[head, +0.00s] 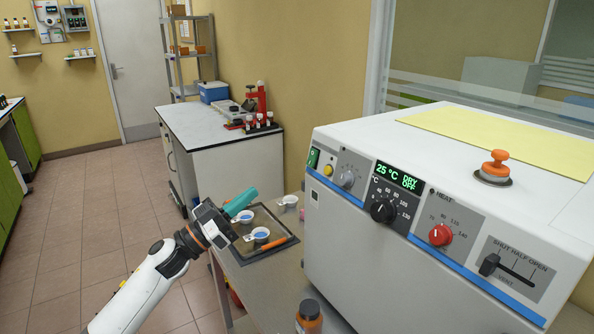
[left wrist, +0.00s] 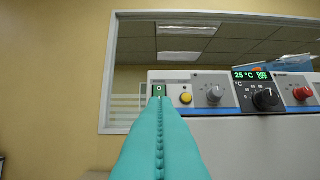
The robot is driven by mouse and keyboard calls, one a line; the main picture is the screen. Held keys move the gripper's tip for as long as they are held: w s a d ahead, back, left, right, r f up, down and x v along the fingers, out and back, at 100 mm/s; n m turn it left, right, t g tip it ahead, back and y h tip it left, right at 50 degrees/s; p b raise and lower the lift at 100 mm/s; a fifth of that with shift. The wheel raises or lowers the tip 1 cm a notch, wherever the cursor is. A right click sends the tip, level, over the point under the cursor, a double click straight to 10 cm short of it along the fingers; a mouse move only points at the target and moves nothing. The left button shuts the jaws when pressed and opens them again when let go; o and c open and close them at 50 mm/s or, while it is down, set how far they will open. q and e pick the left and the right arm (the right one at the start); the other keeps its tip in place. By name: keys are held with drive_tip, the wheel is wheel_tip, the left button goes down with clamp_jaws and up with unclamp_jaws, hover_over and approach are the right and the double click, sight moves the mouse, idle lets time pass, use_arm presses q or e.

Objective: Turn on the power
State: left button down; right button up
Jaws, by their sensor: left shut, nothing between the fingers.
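The white oven-like machine (head: 340,215) stands on the bench at the right in the head view. Its green power switch (head: 313,158) is at the left end of the control panel. In the left wrist view the green power switch (left wrist: 159,91) shows just above my fingertips, partly hidden by them. My left gripper (head: 240,202) has teal fingers and is shut and empty, left of the machine and pointing towards it. In the left wrist view its closed fingers (left wrist: 160,102) line up with the switch; I cannot tell whether they touch it. My right gripper is not in view.
The panel also has a yellow button (head: 328,170), a display (head: 397,175) reading 25 °C, DRY OFF, a black dial (head: 383,211), a red knob (head: 440,235) and a vent slider (head: 489,264). A tray (head: 268,251) with small cups lies below my left gripper. A brown bottle (head: 309,317) stands in front.

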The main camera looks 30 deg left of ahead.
use_arm(q)
drive_tip(key=p, duration=0.4)
approach(310, 160)
wheel_tip(310, 160, up, 5)
drive_tip(key=w, duration=0.2)
drive_tip(key=w+d+f, duration=0.1)
drive_tip(key=w, duration=0.1)
drive_tip(key=shift+w+d+f+p, duration=0.15)
drive_tip(key=shift+d+f+p, duration=0.2)
drive_tip(key=shift+d+f, duration=0.05)
drive_tip(key=shift+w+d+f, duration=0.2)
drive_tip(key=shift+w, duration=0.15)
